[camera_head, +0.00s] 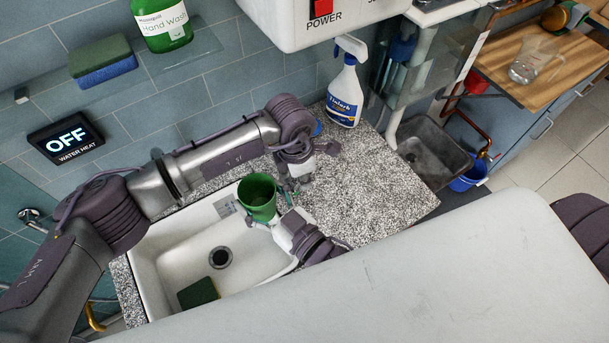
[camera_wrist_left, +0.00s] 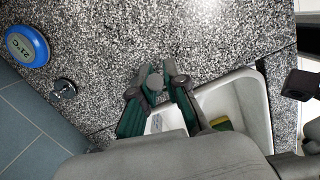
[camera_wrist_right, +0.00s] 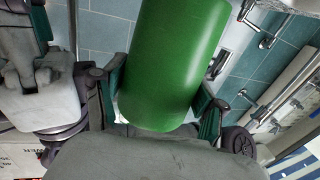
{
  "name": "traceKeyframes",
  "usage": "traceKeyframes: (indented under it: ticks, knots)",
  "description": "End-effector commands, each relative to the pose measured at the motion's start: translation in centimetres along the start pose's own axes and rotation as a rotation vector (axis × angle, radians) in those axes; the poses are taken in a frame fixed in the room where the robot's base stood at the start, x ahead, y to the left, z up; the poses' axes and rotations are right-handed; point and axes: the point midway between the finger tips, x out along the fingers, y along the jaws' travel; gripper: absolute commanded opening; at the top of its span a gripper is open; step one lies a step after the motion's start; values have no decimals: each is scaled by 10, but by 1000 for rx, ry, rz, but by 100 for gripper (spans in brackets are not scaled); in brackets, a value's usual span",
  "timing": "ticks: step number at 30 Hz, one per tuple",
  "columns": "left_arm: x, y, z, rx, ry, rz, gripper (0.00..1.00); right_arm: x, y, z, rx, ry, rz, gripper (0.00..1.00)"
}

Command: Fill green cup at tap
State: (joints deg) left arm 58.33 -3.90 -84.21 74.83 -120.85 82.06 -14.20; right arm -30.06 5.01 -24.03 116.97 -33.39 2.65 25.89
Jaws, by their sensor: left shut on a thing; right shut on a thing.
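The green cup (camera_head: 257,197) is held upright, mouth up, over the right rim of the white sink (camera_head: 147,262). My right gripper (camera_head: 268,218) is shut on it; the cup's green side fills the middle of the right wrist view (camera_wrist_right: 172,60). Whether water is in it I cannot tell. My left gripper (camera_head: 285,187) is low over the counter beside the cup. The tap spout is not clearly visible; my left arm covers part of the sink's back.
A sponge (camera_head: 198,293) lies in the sink near the drain (camera_head: 220,258). A spray bottle (camera_head: 345,88) stands on the speckled counter (camera_head: 385,190). A blue temperature disc (camera_wrist_left: 27,46) and a metal knob (camera_wrist_left: 64,89) are near the wall. The wall panel (camera_head: 66,139) reads OFF.

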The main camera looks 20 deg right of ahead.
Motion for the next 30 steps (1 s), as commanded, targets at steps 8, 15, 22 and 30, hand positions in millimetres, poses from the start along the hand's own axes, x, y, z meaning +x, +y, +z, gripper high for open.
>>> traceKeyframes:
  ticks: [8,15,22,30]
  knots:
    - [-1,1,0,0,1,2,38,0,0,-1,0,1,0,34]
    - [-2,0,0,0,0,1,38,0,0,-1,0,1,0,34]
    - [-30,2,0,2,-1,5,38,0,0,-1,0,1,0,34]
    - [-88,2,0,1,-1,4,38,0,0,0,0,1,0,34]
